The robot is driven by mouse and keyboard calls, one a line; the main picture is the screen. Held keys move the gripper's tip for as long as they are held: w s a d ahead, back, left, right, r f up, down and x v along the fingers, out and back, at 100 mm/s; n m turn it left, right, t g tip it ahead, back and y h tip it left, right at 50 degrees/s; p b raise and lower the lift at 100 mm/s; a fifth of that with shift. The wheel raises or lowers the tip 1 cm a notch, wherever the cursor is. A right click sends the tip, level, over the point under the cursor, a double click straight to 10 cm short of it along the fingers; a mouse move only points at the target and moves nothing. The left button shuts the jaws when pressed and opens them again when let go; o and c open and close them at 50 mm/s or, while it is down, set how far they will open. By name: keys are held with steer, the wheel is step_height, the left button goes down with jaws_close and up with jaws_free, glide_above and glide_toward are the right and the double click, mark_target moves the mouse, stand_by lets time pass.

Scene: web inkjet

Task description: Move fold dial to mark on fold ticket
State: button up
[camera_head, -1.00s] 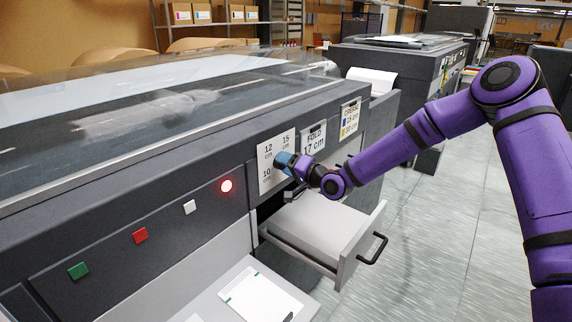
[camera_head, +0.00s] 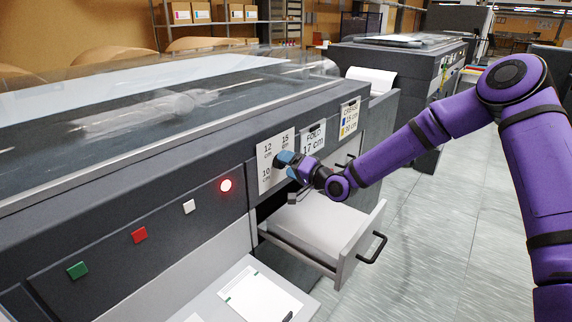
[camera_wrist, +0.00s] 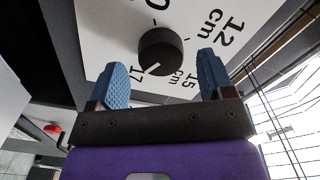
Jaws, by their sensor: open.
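The fold dial (camera_wrist: 160,50) is a round black knob on a white scale plate (camera_wrist: 110,25). In the wrist view its white pointer line is close to the 17 label. Numbers 15 and 12 show to the right. The fold ticket (camera_head: 312,138), reading "FOLD 17 cm", hangs on the machine front right of the scale plate. My gripper (camera_wrist: 162,60) is open, its two blue fingers on either side of the knob, with visible gaps and no clear contact. In the head view my gripper (camera_head: 287,160) covers the dial.
A "CREASE" ticket (camera_head: 350,117) hangs further right. An open drawer (camera_head: 350,235) with a handle juts out below my gripper. A lit red button (camera_head: 226,186) and white, red and green buttons are to the left. A clipboard (camera_head: 260,298) lies lower down.

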steer(key=v, duration=0.9)
steer(key=shift+s+d, duration=0.15)
steer(key=s+d+r+n+g+h, duration=0.3)
steer(key=s+d+r+h, duration=1.1)
steer(key=d+r, duration=0.3)
steer(key=s+d+r+g, duration=0.1)
steer(key=s+d+r, duration=0.2)
steer(key=s, duration=0.9)
steer(key=s+d+r+m+g, duration=0.1)
steer(key=s+d+r, duration=0.2)
steer(key=s, duration=0.9)
steer(key=shift+r+g, duration=0.2)
steer(key=shift+g, duration=0.2)
